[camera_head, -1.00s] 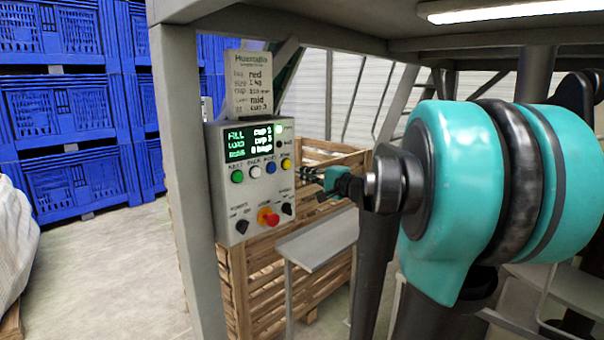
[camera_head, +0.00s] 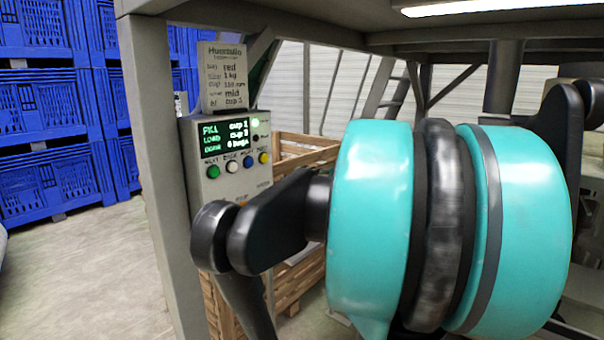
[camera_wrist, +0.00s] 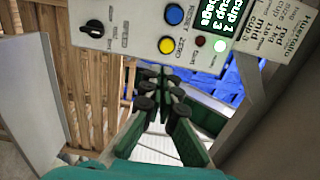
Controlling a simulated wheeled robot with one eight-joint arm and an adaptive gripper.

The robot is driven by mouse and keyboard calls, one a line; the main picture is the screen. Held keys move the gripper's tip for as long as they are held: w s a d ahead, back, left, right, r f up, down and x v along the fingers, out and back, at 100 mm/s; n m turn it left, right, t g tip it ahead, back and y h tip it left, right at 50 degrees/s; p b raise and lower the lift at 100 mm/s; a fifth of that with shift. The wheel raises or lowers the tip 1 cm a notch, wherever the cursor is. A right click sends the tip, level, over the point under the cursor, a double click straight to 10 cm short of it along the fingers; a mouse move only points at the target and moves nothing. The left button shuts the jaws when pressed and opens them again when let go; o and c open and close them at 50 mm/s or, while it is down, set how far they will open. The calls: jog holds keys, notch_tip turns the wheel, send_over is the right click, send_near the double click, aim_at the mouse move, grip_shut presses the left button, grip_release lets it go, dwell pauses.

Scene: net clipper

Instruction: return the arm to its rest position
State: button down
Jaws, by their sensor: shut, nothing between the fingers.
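My gripper (camera_wrist: 160,95) shows in the wrist view with its dark green and black fingers. It is shut with nothing between the fingers. In the head view my teal and black arm (camera_head: 375,230) fills the middle and right, and the gripper is hidden from sight. The control panel (camera_head: 185,140) stands on the left, with a lit green screen and coloured buttons; my arm covers its lower part. In the wrist view the panel (camera_wrist: 130,30) lies along the top, apart from the fingers.
A printed sign (camera_head: 222,80) stands on top of the panel. A grey post (camera_head: 150,130) rises beside it. Wooden crates (camera_head: 300,150) stand behind, and blue stacked crates (camera_head: 40,100) fill the far left. Floor (camera_head: 90,270) is clear at lower left.

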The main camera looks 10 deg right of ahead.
dwell(0.4)
jog(key=s+a+f+n+g+h, duration=0.1)
jog(key=s+a+f+n+g, duration=0.15)
jog(key=f, duration=0.45)
jog(key=s+a+f+n+g, duration=0.1)
jog(key=s+a+f+g, duration=0.1)
jog(key=a+f, duration=0.3)
jog(key=s+f+n+g+h, duration=0.2)
jog(key=s+f+h, duration=0.15)
jog(key=f, duration=0.55)
jog(key=s+f+n+g+h, duration=0.25)
jog(key=s+f, duration=0.25)
jog(key=f, duration=0.4)
jog(key=s+d+f+n+g+h, duration=0.1)
jog(key=s+d+f+n+h, duration=0.1)
jog(key=s+d+f, duration=0.4)
jog(key=shift+d+n+h, duration=0.3)
jog(key=shift+n+h, duration=0.1)
jog(key=shift+h, duration=0.4)
